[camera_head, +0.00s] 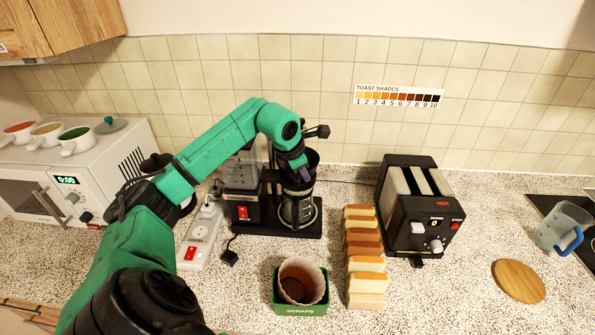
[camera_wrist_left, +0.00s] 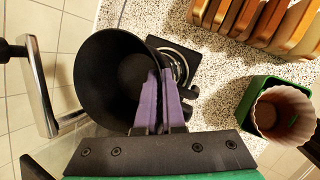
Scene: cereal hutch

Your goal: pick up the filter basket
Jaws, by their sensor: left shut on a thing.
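The filter basket (camera_wrist_left: 112,80) is a black, empty-looking round cup, seen from above in the left wrist view. In the head view the basket (camera_head: 313,160) shows partly behind my gripper, above the glass carafe (camera_head: 297,211) of the black coffee maker (camera_head: 270,225). My left gripper (camera_head: 305,176) is at its near side. In the left wrist view my gripper's purple fingers (camera_wrist_left: 160,98) are shut on the basket's wall, one finger inside and one outside. I cannot tell whether the basket still touches its holder. My right gripper is not in view.
A green scraps bin (camera_head: 300,308) with a paper filter inside stands in front of the coffee maker. Bread slices (camera_head: 365,255) and a black toaster (camera_head: 417,210) stand to the right. A power strip (camera_head: 200,237) is left of the maker.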

